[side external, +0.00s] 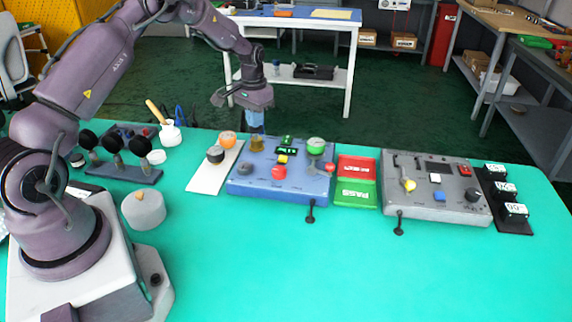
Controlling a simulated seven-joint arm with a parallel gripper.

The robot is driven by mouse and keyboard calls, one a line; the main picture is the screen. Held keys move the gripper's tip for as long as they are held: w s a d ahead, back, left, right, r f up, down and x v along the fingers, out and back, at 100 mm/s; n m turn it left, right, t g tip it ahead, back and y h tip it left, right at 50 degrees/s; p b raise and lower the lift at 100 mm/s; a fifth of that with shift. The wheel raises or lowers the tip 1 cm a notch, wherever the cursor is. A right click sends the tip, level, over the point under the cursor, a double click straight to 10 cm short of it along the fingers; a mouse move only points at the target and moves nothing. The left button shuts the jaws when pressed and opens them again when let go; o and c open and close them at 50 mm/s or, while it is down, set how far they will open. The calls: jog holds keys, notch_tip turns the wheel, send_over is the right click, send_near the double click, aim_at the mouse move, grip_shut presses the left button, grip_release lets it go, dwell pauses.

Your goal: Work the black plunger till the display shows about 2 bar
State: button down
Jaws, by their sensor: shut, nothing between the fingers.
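My gripper (255,128) points down, shut and empty, above the back left edge of the blue control box (262,190). A black round-topped knob (215,154) stands on a white plate left of this box, beside an orange one (227,139); it may be the black plunger, but I cannot tell for sure. My gripper is to the right of both and apart from the black one. A small dark display with green marks (285,149) sits on the blue box; its reading is too small to make out.
A red and green tray (356,194) and a grey control box (432,206) stand to the right. A black rack (120,174) is at left. The front of the table is clear.

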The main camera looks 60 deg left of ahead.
jog(key=shift+f, duration=1)
dwell(1.3)
jog(key=shift+r, duration=1.6)
jog(key=shift+r, duration=2.5)
